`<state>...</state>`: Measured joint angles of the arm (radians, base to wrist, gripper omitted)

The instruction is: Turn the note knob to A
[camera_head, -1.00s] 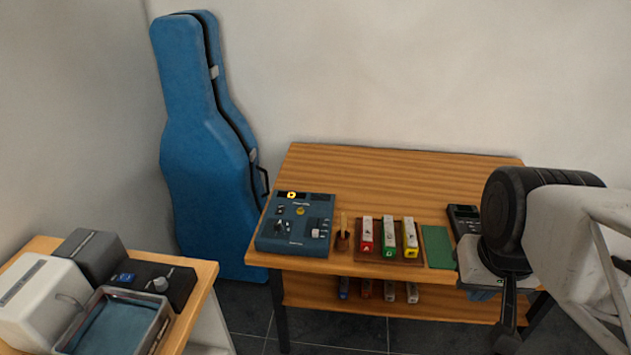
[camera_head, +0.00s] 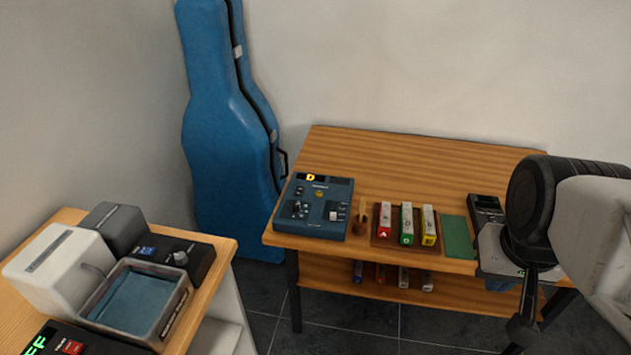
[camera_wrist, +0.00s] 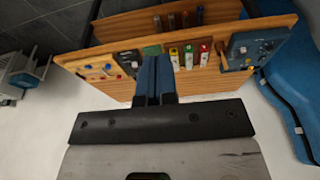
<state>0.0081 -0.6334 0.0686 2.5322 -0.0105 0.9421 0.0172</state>
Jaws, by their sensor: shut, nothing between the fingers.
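The blue box with knobs and switches (camera_head: 318,222) sits at the left end of the wooden table. Its small display (camera_head: 311,177) shows a yellow letter that reads as D. A dark knob with a light pointer (camera_head: 299,208) is on its left half, but its markings are too small to read, so I cannot tell which is the note knob. The box also shows at the upper right of the wrist view (camera_wrist: 255,46). My gripper (camera_wrist: 154,58) is shut and empty, its blue fingers together, well apart from the box. In the head view my arm is at the right.
Right of the box stand a small wooden peg (camera_head: 361,215), a tray (camera_head: 381,240) with three coloured blocks, a green pad (camera_head: 457,237) and a black device (camera_head: 485,208). A blue instrument case (camera_head: 232,150) leans behind. A side table (camera_head: 217,262) with boxes is at the left.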

